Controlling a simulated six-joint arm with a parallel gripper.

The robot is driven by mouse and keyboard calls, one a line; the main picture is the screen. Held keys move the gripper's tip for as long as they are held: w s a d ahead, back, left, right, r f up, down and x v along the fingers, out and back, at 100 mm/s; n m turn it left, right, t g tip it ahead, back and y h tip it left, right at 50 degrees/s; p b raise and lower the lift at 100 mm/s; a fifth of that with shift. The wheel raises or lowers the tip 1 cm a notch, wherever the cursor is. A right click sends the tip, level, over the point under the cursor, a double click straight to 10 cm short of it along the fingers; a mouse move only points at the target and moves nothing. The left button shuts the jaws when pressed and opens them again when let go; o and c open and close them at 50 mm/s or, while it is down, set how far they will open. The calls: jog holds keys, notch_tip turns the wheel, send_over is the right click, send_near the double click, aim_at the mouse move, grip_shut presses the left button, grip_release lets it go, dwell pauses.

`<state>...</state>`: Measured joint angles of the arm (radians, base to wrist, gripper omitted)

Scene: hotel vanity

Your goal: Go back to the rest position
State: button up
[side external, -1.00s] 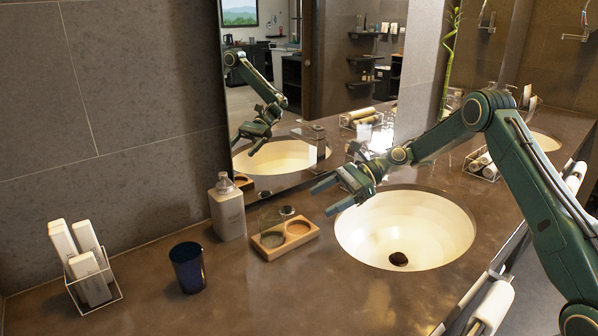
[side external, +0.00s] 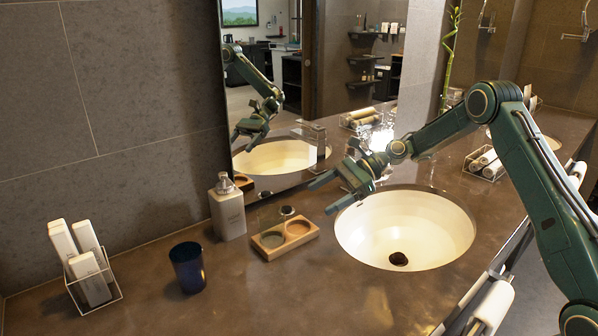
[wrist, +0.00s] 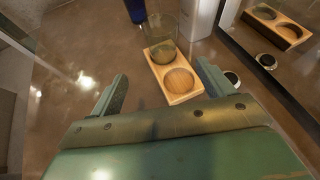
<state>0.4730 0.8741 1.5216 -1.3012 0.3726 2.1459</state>
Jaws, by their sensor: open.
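My gripper (side external: 331,194) is open and empty. It hangs above the left rim of the white sink basin (side external: 440,225), to the right of the wooden two-recess tray (side external: 259,248). In the wrist view its two fingers (wrist: 160,75) are spread apart, with the tray (wrist: 160,72) beyond them. A clear glass (wrist: 161,32) shows at the tray's far recess in the wrist view; it is hardly visible from the side. The near recess looks empty.
A white dispenser bottle (side external: 228,212) and a dark blue cup (side external: 187,267) stand left of the tray. The mirror (side external: 290,165) rises behind the sink. The front counter is clear.

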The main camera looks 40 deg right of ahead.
jog(key=s+a+r+n+h, duration=0.3)
jog(key=s+r+n+h, duration=0.1)
jog(key=s+r+n, duration=0.25)
jog(key=s+a+r+n+h, duration=0.2)
jog(key=s+r+n+h, duration=0.1)
jog(key=s+r+n, duration=0.3)
jog(key=s+d+n+h, duration=0.2)
jog(key=s+n, duration=0.2)
jog(key=s, duration=0.8)
jog(key=s+d+n+t+h, duration=0.1)
jog(key=s+d+n+h, duration=0.1)
jog(key=s, duration=0.9)
jog(key=shift+s+r+n+h, duration=0.4)
jog(key=shift+n+h, duration=0.2)
jog(key=shift+n, duration=0.65)
